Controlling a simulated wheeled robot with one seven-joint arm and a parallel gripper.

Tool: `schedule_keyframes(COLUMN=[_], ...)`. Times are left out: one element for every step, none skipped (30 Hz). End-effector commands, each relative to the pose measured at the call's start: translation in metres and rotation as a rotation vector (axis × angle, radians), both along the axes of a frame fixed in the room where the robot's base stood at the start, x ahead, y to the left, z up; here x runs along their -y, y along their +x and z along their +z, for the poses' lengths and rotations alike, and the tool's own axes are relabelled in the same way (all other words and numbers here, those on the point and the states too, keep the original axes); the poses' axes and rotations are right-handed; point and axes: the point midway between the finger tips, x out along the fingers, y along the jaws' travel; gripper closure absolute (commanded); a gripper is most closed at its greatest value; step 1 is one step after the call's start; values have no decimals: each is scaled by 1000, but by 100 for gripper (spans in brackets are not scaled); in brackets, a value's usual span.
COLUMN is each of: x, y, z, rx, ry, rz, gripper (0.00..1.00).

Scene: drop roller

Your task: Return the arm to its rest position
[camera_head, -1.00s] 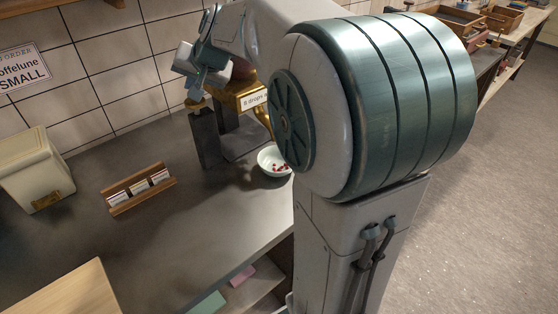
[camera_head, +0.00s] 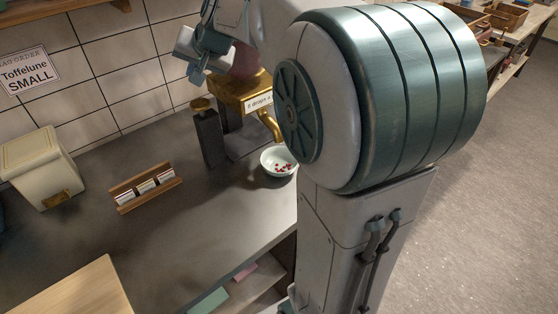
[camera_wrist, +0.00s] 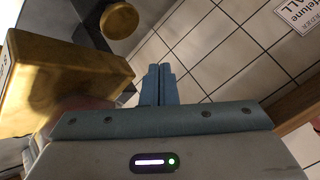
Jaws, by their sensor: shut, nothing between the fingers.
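My gripper (camera_head: 196,72) is up near the wall, above and to the left of the brass drop roller machine (camera_head: 243,88). In the wrist view its fingers (camera_wrist: 159,84) are together and empty, with tiled wall behind them. The machine's brass box (camera_wrist: 60,82) stands close at the left of the wrist view, and a round brass knob (camera_wrist: 119,20) shows at the top. My arm's large shoulder joint covers much of the head view and hides part of the machine's right side.
A white bowl (camera_head: 278,161) with red drops sits under the brass spout. A dark post (camera_head: 209,139) stands left of the machine. A wooden rack with cards (camera_head: 145,188), a cream bin (camera_head: 38,168) and a wooden board (camera_head: 75,292) are further left. The counter between them is clear.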

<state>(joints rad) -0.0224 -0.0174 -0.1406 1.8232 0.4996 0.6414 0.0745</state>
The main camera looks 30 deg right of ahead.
Motion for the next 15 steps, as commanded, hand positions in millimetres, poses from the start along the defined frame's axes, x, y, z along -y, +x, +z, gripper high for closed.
schedule_keyframes(x=[0,0,0,0,0,0,0,0,-1,-2,-4,-6,-8,-10,-13], y=[0,0,0,0,0,0,0,0,-5,-12,-21,-36,-49,-64,-87], z=[0,0,0,0,0,0,0,0,-2,-5,-9,-16,-23,-30,-41], rx=[0,0,0,0,0,0,0,0,-6,-17,-30,-54,-74,-96,-132], ry=[0,0,0,0,0,0,0,0,-6,-13,-26,-46,-65,-87,-119], rz=[0,0,0,0,0,0,0,0,6,16,28,49,68,89,122], gripper=[100,100,100,100,100,100,100,100,100,100,100,100,100,100,100])
